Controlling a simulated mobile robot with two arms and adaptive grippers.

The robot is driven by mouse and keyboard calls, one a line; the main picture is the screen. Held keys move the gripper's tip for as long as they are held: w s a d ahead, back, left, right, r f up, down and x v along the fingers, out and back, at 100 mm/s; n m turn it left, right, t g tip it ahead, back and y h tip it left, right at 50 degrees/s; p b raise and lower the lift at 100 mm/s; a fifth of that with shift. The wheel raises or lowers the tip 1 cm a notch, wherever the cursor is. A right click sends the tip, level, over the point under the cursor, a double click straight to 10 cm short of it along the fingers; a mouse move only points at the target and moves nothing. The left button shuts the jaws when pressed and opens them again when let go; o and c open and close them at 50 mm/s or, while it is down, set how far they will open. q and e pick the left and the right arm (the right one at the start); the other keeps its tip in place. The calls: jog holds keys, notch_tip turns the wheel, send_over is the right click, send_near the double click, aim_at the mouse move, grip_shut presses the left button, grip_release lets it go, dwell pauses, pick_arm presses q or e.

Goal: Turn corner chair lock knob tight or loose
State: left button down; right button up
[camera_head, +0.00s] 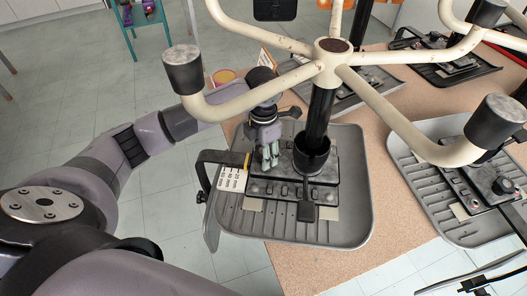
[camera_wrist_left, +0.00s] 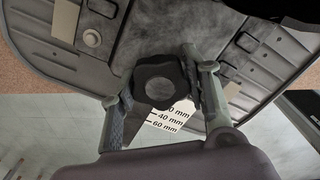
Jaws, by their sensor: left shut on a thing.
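An upturned stripped chair stands on the tan table, with its grey ribbed seat pan (camera_head: 345,225) underneath and its cream star base (camera_head: 332,60) on top. A black lobed lock knob (camera_wrist_left: 160,80) shows in the left wrist view, beside the seat mechanism. My left gripper (camera_head: 268,155) reaches in from the left, next to the black column. In the left wrist view its two fingers (camera_wrist_left: 162,105) are on either side of the knob and shut on it. The gripper hides the knob in the head view. My right gripper is not in view.
A white label with mm marks (camera_head: 231,179) is beside the gripper, by a black bracket (camera_head: 222,157). The base legs spread above the arm. Another upturned chair pan (camera_head: 455,225) is at right, with more behind. Tiled floor is open at left.

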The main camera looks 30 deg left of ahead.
pick_arm(q)
jog(key=n, duration=0.2)
jog(key=shift+r+n+p, duration=0.1)
jog(key=shift+n+p, duration=0.2)
jog(key=shift+p, duration=0.05)
jog(key=shift+n, duration=1)
jog(key=shift+n+p, duration=0.55)
jog(key=shift+n, duration=0.35)
jog(key=n+p, duration=0.1)
jog(key=n, duration=0.1)
jog(key=shift+n, duration=0.4)
jog(key=shift+n+p, duration=0.4)
jog(key=shift+n, duration=1.3)
